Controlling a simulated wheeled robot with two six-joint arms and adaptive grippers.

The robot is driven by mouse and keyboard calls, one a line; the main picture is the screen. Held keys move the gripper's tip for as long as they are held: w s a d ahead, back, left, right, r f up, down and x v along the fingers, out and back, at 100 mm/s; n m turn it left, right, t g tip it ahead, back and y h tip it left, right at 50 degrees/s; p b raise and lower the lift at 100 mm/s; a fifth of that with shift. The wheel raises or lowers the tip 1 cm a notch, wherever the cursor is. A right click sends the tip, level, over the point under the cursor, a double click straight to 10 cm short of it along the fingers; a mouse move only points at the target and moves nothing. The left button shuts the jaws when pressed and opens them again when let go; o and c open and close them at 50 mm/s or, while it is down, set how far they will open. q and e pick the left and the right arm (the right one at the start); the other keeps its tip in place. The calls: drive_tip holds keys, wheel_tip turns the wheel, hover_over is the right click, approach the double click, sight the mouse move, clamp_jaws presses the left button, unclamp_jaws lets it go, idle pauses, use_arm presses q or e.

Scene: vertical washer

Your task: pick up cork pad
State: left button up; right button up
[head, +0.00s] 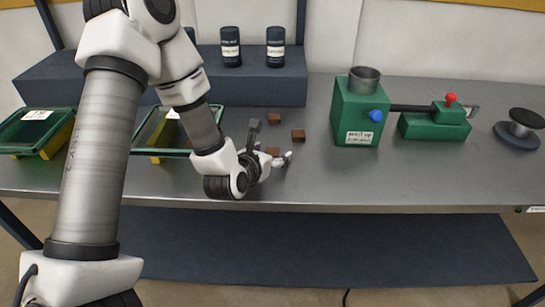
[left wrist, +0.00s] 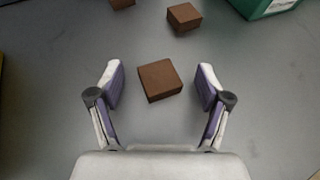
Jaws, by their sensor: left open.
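A small brown cork pad (left wrist: 160,80) lies flat on the grey table, between and slightly beyond the open fingertips of my left gripper (left wrist: 158,84) in the left wrist view. It also shows partly in the head view (head: 272,152), beside the fingers of my left gripper (head: 271,143). The fingers are apart and hold nothing. A second brown pad (left wrist: 184,17) lies farther off to the right and also shows in the head view (head: 298,134). A third brown pad (head: 274,118) lies farther back; its edge shows at the top of the left wrist view (left wrist: 122,3).
A green machine (head: 354,112) with a metal cup stands right of the pads. A green tray (head: 150,152) is left, partly behind my arm. The table's front right (head: 420,175) is clear.

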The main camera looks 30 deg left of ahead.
use_arm(q)
drive_tip(key=shift+s+r, duration=0.15)
drive_tip(key=shift+s, duration=0.05)
drive_tip(key=c, duration=1)
